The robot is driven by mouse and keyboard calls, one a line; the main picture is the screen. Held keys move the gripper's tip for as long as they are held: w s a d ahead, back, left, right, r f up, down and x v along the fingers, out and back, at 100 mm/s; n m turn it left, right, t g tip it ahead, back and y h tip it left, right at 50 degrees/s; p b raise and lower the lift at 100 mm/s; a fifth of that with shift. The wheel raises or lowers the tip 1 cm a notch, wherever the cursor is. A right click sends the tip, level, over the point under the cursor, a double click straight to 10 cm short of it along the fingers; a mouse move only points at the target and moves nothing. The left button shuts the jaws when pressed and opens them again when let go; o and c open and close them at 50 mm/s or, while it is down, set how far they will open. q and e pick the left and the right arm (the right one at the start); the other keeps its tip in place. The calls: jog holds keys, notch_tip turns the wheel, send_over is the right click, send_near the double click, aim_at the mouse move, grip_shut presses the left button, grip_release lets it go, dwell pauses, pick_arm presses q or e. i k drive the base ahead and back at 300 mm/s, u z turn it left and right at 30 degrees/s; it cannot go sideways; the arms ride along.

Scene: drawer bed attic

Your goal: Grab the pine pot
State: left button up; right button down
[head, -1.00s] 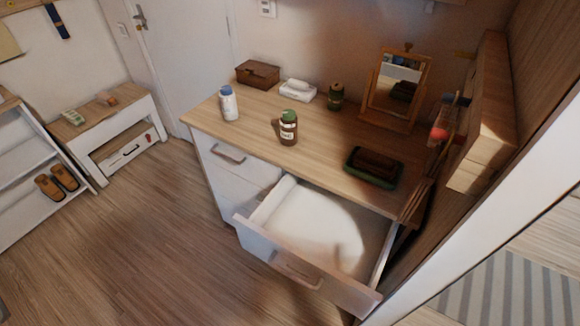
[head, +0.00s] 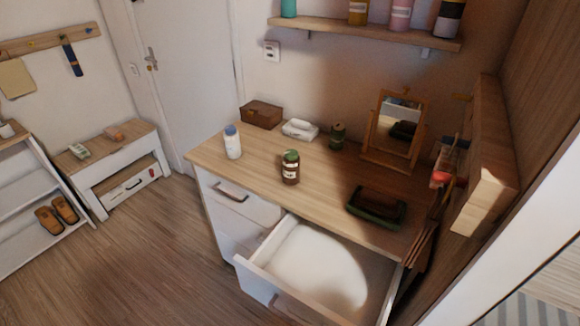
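A brown jar with a green lid and a pale label (head: 290,168) stands upright on the wooden top of the white dresser (head: 235,165), near its front edge. A smaller dark green jar (head: 337,136) stands further back, left of the mirror. The label text is too small to read, so I cannot tell which of these is the pine pot. Neither of my grippers shows in the head view.
The dresser's top drawer (head: 315,268) is pulled out and looks empty. On the dresser stand a white bottle with a blue cap (head: 232,142), a brown box (head: 261,114), a tissue pack (head: 300,129), a mirror (head: 396,128) and a dark green tray (head: 376,206). Floor on the left is clear.

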aim_at(291, 169)
jog(key=u, duration=0.9)
jog(key=k, duration=0.95)
jog(key=z, duration=1.2)
jog(key=i, duration=0.5)
jog(key=z, duration=0.05)
